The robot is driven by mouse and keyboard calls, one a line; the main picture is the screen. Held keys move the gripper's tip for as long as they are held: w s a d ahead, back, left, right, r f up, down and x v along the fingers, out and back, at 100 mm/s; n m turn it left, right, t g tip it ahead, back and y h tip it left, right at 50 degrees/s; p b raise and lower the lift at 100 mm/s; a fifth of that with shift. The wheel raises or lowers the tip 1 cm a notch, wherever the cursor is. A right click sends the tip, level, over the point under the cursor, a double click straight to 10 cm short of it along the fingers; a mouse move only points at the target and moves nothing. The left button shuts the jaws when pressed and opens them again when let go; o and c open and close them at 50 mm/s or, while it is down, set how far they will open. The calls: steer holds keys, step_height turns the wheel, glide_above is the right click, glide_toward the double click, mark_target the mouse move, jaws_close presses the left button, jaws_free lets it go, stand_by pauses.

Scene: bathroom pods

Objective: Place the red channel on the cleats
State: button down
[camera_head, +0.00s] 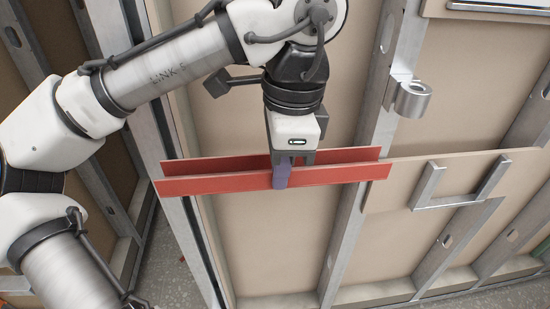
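The red channel (225,183) is a long, straight U-section piece, lying nearly level across the picture in front of the wall framing. My gripper (283,177) points down over the middle of the channel. One purple finger shows against its near wall, and the gripper looks shut on it. The other finger is mostly hidden behind the channel. I cannot tell for sure which parts are the cleats. A grey metal bracket (450,203) with two upright arms sits on the panel to the right, apart from the channel.
A curved metal fitting (411,98) sticks out from a stud at the upper right. Grey floor (165,260) shows at the lower left. My arm covers the upper left.

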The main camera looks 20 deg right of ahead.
steer(key=w+d+p, duration=0.1)
steer(key=w+d, duration=0.1)
steer(key=w, duration=0.6)
step_height(320, 180, down, 7)
steer(key=shift+w+d+p, duration=0.3)
steer(key=shift+w, duration=0.1)
steer(key=shift+f, duration=0.1)
steer(key=c, duration=2)
jaws_free()
steer(key=shift+c, duration=0.2)
steer(key=o, duration=0.4)
step_height(320, 180, up, 12)
steer(key=d, duration=0.1)
steer(key=shift+s, duration=0.15)
